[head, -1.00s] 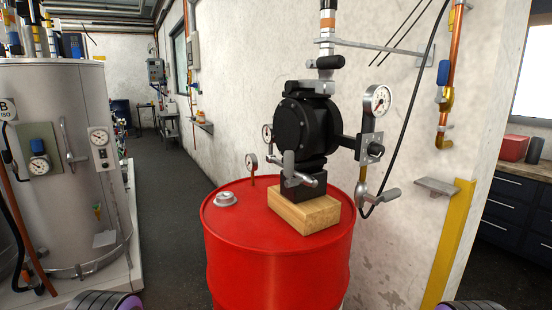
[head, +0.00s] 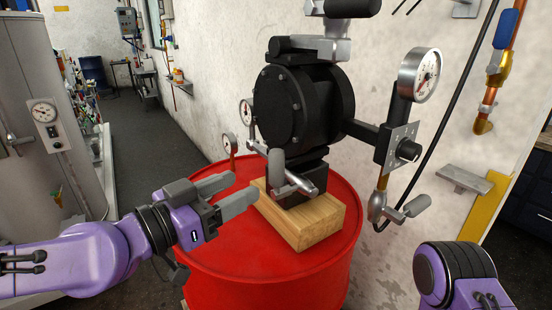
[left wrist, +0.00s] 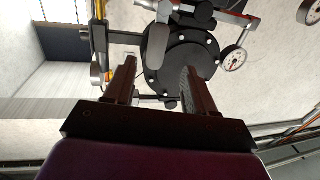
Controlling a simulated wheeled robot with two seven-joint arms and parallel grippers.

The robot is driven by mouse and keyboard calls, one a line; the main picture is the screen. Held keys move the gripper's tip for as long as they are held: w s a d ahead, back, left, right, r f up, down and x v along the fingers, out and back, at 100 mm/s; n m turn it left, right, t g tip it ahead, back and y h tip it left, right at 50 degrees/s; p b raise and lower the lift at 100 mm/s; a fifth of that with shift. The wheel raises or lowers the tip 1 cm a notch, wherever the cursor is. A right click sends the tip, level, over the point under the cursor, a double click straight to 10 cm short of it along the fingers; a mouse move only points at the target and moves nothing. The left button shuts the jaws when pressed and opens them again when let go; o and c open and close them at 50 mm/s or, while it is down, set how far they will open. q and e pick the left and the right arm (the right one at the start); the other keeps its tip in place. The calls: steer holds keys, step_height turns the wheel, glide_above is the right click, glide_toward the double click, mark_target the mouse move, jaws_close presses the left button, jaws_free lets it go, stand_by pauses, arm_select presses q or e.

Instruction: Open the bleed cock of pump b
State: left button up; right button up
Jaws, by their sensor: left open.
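A black pump (head: 300,105) stands on a wooden block (head: 312,222) on top of a red drum (head: 265,265); no letter on it is readable. A small cock with a grey lever handle (head: 277,170) sits low at its front. A second lever cock (head: 400,210) hangs below the gauge panel on the right. I cannot tell which is the bleed cock. My left gripper (head: 243,190) is open and empty, left of the front cock and apart from it. In the left wrist view the open fingers (left wrist: 158,64) point at the pump (left wrist: 182,60). My right gripper is out of frame.
A large pressure gauge (head: 420,75) stands right of the pump, with small gauges (head: 230,148) at left. A black hose (head: 455,110) runs down the white wall. A grey wall bracket (head: 464,180) is at right. A grey tank (head: 40,110) stands at left, beside open floor.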

mark_target(270, 173)
arm_select(q)
steer(key=x, duration=0.5)
steer(key=shift+s+d+r, duration=0.1)
steer(key=shift+d+r, duration=0.2)
steer(key=shift+d, duration=0.25)
steer(key=x, duration=0.1)
steer(key=p+x, duration=0.1)
steer(key=x, duration=0.2)
steer(key=shift+w+a+f, duration=0.15)
steer(key=shift+w+f, duration=0.2)
steer(key=shift+w, duration=0.05)
steer(key=shift+s+r, duration=0.1)
steer(key=shift+s, duration=0.2)
steer(key=shift+w, duration=0.1)
jaws_close()
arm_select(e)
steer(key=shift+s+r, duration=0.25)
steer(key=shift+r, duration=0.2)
